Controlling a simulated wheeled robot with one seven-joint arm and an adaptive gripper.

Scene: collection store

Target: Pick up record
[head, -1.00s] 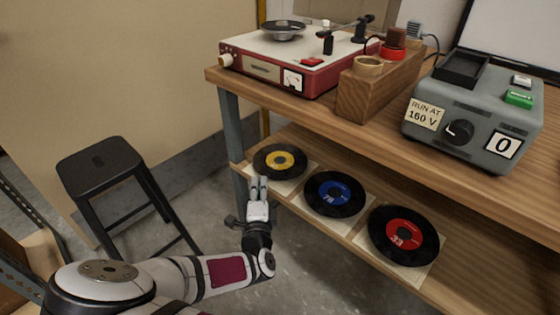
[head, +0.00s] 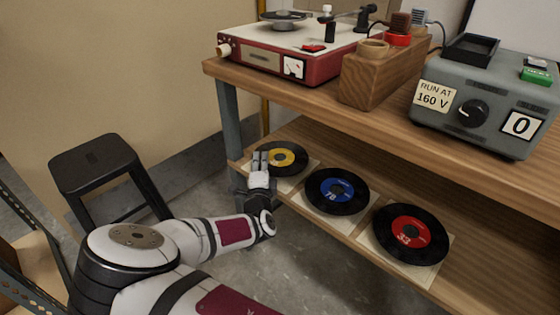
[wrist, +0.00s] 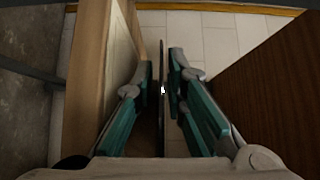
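Three black records lie in a row on pale square sleeves on the lower shelf. The yellow-label record (head: 281,158) is at the left, the blue-label record (head: 337,192) in the middle and the red-label record (head: 410,234) at the right. My gripper (head: 260,158) is at the left front edge of the yellow-label record and hides part of it. In the wrist view, my gripper (wrist: 160,66) has its fingers apart. The thin dark edge of a record (wrist: 161,120) runs between them, with a narrow gap to each side.
The wooden lower shelf (head: 480,270) sits under a bench top (head: 385,125). The top carries a red record player (head: 290,60), a wooden block (head: 385,75) and a grey voltage box (head: 480,105). A black stool (head: 95,165) stands at the left.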

